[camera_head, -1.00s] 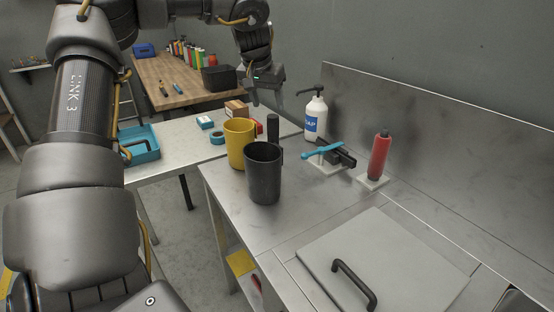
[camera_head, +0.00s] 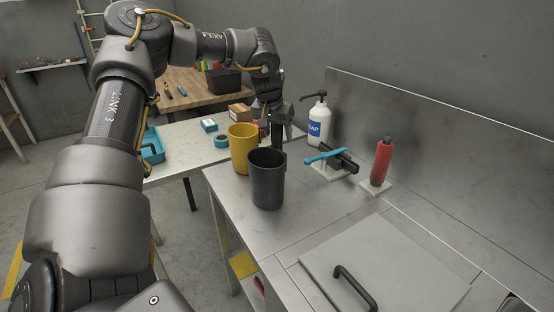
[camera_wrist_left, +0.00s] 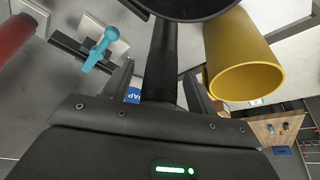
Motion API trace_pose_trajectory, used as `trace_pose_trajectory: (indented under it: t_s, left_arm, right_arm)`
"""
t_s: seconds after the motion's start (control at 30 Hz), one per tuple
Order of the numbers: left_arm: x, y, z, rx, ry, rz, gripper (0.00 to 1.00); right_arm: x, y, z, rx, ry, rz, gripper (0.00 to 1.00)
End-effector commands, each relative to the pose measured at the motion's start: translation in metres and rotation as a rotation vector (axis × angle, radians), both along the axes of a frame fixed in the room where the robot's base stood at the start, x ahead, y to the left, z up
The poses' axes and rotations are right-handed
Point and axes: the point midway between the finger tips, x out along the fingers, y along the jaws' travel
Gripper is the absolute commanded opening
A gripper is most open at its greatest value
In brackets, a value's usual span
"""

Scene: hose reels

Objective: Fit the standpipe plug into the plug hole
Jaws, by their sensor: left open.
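A tall black cylinder (camera_head: 277,137), which looks like the standpipe plug, stands upright on the steel counter behind the mugs. It is the dark rod (camera_wrist_left: 161,60) in the left wrist view. My left gripper (camera_head: 274,116) is above and around its upper part, pointing down. Its jaws (camera_wrist_left: 160,92) are open, one finger on each side of the rod; contact cannot be told. No plug hole can be made out; a grey cover with a black handle (camera_head: 355,290) lies over the front of the counter.
A black mug (camera_head: 266,182) and a yellow mug (camera_head: 241,158) stand close in front of the cylinder. A soap bottle (camera_head: 318,124), a blue-levered fitting (camera_head: 325,156) and a red cylinder (camera_head: 381,162) stand to the right. A back panel (camera_head: 450,165) rises behind.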

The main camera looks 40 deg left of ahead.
Motion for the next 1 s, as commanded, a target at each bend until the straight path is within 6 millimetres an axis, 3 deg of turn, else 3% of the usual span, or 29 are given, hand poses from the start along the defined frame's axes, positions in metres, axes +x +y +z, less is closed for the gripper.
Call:
trace_pose_trajectory:
  t_s: [0.13, 0.37, 0.8, 1.0]
  left_arm:
    - [0.0043, 0.0017, -0.0112, 0.000, 0.000, 0.000, 0.58]
    - [0.0049, 0.0018, -0.0126, 0.000, -0.001, 0.000, 0.58]
    - [0.0049, 0.0018, -0.0124, 0.000, -0.001, 0.000, 0.01]
    - [0.0052, 0.0016, -0.0116, 0.000, -0.002, 0.000, 0.00]
  right_arm:
    - [-0.0004, 0.0105, 0.0019, 0.014, 0.001, -0.004, 0.36]
    - [-0.0011, 0.0127, 0.0009, 0.015, 0.002, -0.004, 0.36]
    - [-0.0014, 0.0082, 0.0011, 0.010, 0.002, -0.002, 0.36]
    - [-0.0011, 0.0083, 0.0014, 0.010, 0.001, -0.002, 0.36]
